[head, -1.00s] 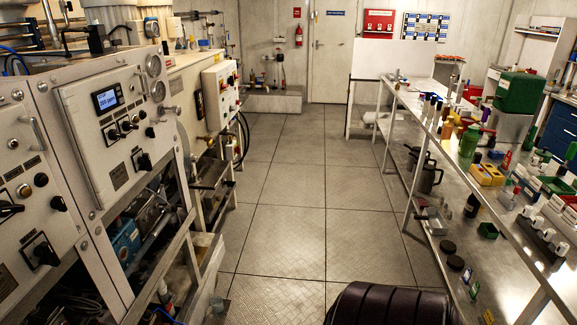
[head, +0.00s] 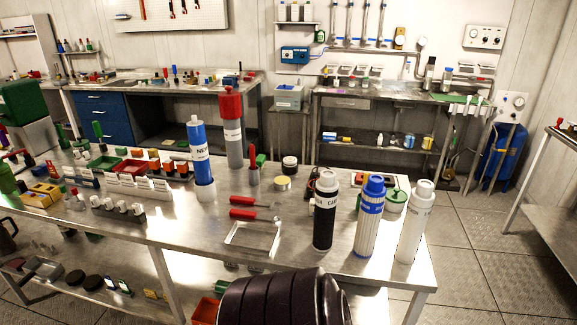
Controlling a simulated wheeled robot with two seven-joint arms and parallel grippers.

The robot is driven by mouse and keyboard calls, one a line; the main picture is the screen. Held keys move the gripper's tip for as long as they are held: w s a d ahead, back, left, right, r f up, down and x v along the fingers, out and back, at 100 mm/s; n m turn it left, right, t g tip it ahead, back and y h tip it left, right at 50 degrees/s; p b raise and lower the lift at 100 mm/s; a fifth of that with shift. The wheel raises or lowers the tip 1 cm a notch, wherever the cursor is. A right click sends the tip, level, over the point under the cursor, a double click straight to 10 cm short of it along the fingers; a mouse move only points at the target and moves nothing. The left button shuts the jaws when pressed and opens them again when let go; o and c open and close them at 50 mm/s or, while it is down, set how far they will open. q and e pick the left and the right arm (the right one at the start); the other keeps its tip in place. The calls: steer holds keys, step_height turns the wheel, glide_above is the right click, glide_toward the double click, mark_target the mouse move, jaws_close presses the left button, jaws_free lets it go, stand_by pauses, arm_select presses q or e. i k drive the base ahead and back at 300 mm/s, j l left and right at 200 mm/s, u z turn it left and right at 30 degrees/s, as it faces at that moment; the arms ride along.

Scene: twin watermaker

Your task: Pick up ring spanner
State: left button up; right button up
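I cannot make out a ring spanner for certain in the head view. Two red-handled tools, an upper one (head: 252,203) and a lower one (head: 254,215), lie on the steel bench (head: 160,232) in front of me. Their metal ends are too small to tell what kind they are. An empty shallow metal tray (head: 252,238) lies just in front of them. Neither of my grippers is in view.
A black-labelled cartridge (head: 325,212), a blue-capped cartridge (head: 370,215) and a white cartridge (head: 415,222) stand upright right of the tray. A blue bottle (head: 199,155) and a red-capped grey bottle (head: 231,128) stand behind left. Floor (head: 480,240) is clear at right.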

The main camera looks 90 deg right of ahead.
mark_target(236, 213)
steer(key=z, duration=2.3)
steer(key=i+j+z, duration=0.1)
steer(key=z, duration=0.15)
